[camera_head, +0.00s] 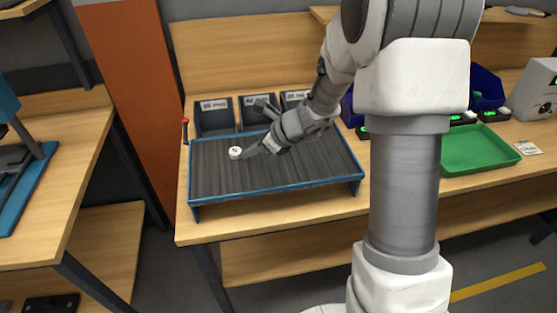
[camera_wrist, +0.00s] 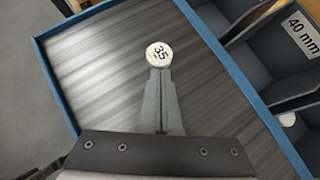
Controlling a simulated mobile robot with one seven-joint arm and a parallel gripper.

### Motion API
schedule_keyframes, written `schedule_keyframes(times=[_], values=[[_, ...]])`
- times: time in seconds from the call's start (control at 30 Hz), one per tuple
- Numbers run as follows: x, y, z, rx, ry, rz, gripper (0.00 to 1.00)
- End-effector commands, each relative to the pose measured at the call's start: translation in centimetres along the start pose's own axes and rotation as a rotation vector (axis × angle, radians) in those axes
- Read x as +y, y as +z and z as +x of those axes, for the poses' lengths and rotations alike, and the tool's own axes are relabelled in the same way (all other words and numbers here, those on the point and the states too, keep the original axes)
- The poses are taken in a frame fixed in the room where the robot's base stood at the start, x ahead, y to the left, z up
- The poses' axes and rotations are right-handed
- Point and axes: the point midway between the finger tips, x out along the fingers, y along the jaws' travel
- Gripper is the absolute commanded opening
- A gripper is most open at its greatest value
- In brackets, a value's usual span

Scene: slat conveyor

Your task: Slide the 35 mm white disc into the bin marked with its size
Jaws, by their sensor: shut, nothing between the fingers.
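The white disc (camera_head: 235,152) lies flat on the dark slatted conveyor (camera_head: 213,180), towards its left end. In the wrist view the disc (camera_wrist: 159,54) shows a black "35" on top. My gripper (camera_head: 247,152) is shut and empty, low over the slats at the disc's right side. In the wrist view the fingertips (camera_wrist: 160,70) meet the disc's near edge; I cannot tell whether they touch. Three dark bins stand behind the conveyor: left (camera_head: 214,123), middle (camera_head: 256,117) and right, partly hidden by my arm. The wrist view shows a "40 mm" label (camera_wrist: 303,34); the other labels are unreadable.
A blue rim (camera_head: 285,187) edges the conveyor. In the wrist view a small white object (camera_wrist: 287,119) sits in a bin at the right. A green tray (camera_head: 478,150) and blue containers stand to the right. The slats left of the disc are clear.

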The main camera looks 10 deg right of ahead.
Motion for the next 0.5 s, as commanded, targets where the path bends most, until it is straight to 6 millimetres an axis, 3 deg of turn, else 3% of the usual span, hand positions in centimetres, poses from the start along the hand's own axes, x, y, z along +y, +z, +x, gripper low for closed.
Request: schedule_keyframes(times=[0.2, 0.5], values=[[0.1, 3.7, 3.6, 0.0, 0.002, -0.001, 0.0], [0.0, 4.5, 4.4, 0.0, -0.001, 0.001, 0.0]])
